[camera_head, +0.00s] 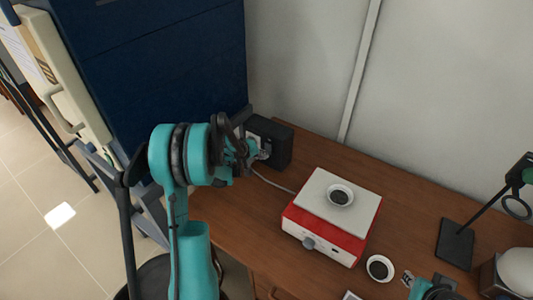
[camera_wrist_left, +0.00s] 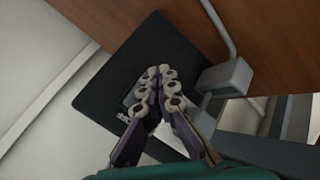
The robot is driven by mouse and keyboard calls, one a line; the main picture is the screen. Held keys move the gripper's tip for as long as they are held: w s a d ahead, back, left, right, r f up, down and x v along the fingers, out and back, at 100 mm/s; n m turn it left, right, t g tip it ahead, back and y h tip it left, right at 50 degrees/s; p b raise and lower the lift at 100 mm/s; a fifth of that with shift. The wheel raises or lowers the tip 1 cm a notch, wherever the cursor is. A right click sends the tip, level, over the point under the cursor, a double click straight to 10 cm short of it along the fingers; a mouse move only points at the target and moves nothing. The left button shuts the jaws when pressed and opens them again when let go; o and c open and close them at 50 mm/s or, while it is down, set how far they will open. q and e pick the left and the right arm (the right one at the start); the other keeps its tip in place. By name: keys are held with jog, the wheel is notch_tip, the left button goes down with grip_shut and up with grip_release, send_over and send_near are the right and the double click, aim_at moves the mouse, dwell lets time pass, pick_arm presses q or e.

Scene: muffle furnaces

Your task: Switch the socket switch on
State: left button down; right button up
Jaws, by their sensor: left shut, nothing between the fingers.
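The socket is a dark box (camera_head: 280,142) at the back left of the desk, against the blue cabinet. In the left wrist view its black face (camera_wrist_left: 105,85) fills the middle, with a small light-grey part (camera_wrist_left: 124,117) beside the fingers; the switch itself is mostly hidden behind them. My left gripper (camera_head: 258,151) is right in front of the socket face. In the left wrist view its fingertips (camera_wrist_left: 162,75) are together with nothing between them; I cannot tell whether they touch the face. My right arm only edges in at the bottom right, its fingers unclear.
A grey plug (camera_wrist_left: 228,77) with a cord sits beside the socket face. A red and white hotplate (camera_head: 325,244) with a small dish (camera_head: 340,195) stands on the wooden desk (camera_head: 240,222). Another dish (camera_head: 379,268) and a stand (camera_head: 456,242) are to the right.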

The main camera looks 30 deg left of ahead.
dwell(0.4)
pick_arm(q)
jog(key=shift+s+r, duration=0.1)
jog(key=shift+s, duration=0.65)
jog(key=s, duration=0.5)
jog(key=shift+a+r, duration=0.25)
jog(key=shift+r, duration=0.1)
jog(key=s+d+r+m+g+y, duration=0.1)
jog(key=s+d+r+m, duration=0.2)
jog(key=s+d+r, duration=0.55)
jog(key=s+d+r+m+g, duration=0.1)
jog(key=s+d+r+m, duration=0.4)
jog(key=d, duration=0.6)
jog(key=s+d+f+m+y, duration=0.1)
jog(key=s+d, duration=0.1)
jog(key=s, duration=0.7)
jog(key=shift+d, duration=0.35)
